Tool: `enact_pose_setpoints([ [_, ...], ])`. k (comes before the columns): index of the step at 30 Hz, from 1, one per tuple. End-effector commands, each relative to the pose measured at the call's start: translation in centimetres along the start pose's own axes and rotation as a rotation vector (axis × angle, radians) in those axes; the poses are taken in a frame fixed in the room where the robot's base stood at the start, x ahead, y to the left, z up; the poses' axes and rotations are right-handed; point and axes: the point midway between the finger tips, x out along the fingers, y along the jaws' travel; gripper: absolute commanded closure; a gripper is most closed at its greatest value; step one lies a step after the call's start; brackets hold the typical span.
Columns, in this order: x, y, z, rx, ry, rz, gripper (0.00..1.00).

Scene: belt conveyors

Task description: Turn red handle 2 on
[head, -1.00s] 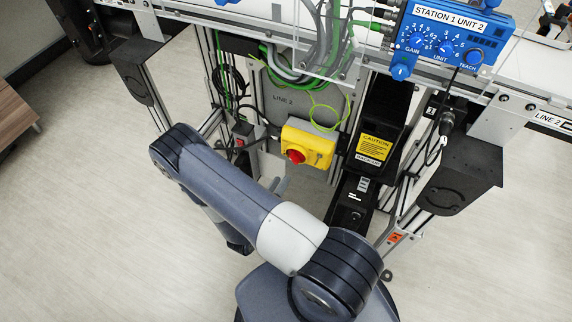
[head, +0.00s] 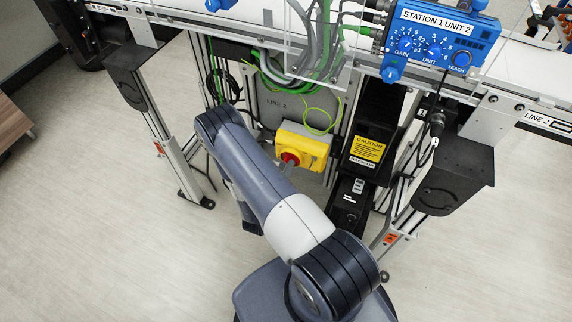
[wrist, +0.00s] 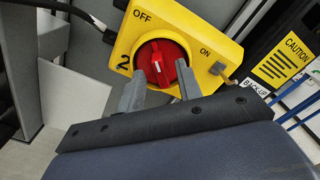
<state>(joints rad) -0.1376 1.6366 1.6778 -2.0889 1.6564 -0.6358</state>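Red handle 2 (wrist: 165,58) is a round red rotary knob with a raised grip and a small white mark, on a yellow box (wrist: 122,48) printed OFF, ON and 2. In the wrist view the grip points up toward the OFF side. My gripper (wrist: 158,74) is open, its two grey fingers apart in front of the knob, one on each side of its lower part. I cannot tell if they touch it. In the head view the red handle (head: 289,159) shows on the yellow box (head: 312,148), with my arm partly in front and a finger close to it.
A black unit with a yellow CAUTION label (head: 366,149) is close on the right. A blue Station 1 Unit 2 controller (head: 433,48) is above. Conveyor legs flank the space.

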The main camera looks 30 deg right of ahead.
Motion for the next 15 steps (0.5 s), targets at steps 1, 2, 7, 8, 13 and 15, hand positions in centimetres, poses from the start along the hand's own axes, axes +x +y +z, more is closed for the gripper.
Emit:
enact_pose_setpoints([
  [1, 0.50, -0.06, -0.01, 0.001, 0.001, -0.002, 0.66],
  [2, 0.72, -0.05, 0.00, 0.001, 0.001, -0.002, 0.66],
  [7, 1.38, -0.04, 0.01, 0.001, -0.001, -0.001, 0.66],
  [8, 1.42, -0.03, 0.01, 0.000, -0.001, 0.000, 0.66],
  [13, 1.44, -0.02, 0.02, 0.000, -0.001, 0.000, 0.66],
  [15, 1.44, -0.02, 0.02, 0.000, -0.001, 0.000, 0.67],
])
